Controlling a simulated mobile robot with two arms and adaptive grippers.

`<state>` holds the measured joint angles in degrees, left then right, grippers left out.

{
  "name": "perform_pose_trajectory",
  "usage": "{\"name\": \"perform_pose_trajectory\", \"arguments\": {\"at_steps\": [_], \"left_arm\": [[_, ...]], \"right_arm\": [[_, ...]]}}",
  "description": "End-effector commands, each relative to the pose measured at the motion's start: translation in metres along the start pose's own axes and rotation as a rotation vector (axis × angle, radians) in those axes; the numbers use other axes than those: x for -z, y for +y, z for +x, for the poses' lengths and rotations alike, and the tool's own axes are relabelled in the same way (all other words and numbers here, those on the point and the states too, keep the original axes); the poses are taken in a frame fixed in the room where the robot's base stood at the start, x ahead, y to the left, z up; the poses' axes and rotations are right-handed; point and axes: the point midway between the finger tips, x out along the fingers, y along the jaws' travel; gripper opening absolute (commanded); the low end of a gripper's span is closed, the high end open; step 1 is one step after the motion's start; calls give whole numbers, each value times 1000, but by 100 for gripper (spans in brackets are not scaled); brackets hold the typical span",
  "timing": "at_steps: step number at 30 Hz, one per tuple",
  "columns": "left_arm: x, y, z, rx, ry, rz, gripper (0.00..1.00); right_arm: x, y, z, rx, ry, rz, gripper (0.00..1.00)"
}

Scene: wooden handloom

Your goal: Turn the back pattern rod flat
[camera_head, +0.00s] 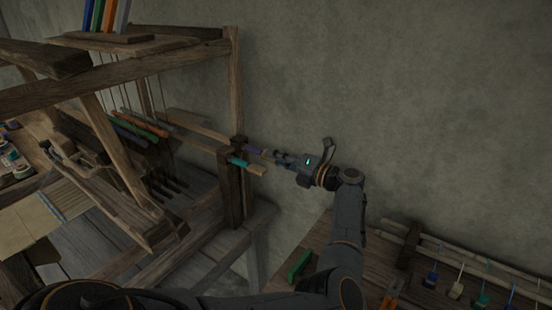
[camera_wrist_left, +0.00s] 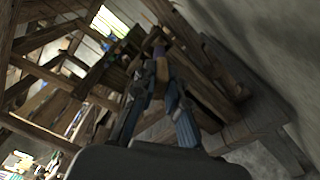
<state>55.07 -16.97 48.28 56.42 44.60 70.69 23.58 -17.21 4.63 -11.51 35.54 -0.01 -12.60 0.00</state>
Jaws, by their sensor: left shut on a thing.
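Two flat wooden pattern rods stick out from the right post of the loom. The back rod (camera_head: 255,152), nearer the wall, has a purple band; the front rod (camera_head: 256,169) has a teal band (camera_head: 237,162). My left gripper (camera_head: 275,156) is shut on the outer end of the purple-banded back rod. In the left wrist view the rod's wooden end (camera_wrist_left: 161,70) sits between the two fingers (camera_wrist_left: 157,84), with the purple band just beyond. Whether this rod lies flat or on edge is hard to tell. My right gripper is not in view.
The loom's right post (camera_head: 234,190) stands close to the left of my gripper. The grey wall (camera_head: 420,100) is behind.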

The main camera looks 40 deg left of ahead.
Motion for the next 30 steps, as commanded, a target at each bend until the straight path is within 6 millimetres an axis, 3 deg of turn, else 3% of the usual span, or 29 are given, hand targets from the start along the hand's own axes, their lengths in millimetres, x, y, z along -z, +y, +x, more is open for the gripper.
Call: {"name": "perform_pose_trajectory", "arguments": {"at_steps": [15, 30], "left_arm": [[-1, 1, 0, -2, -2, 381, 0], [-1, 0, 0, -2, -2, 479, 0]], "right_arm": [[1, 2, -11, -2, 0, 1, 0], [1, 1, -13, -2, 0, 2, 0]]}}
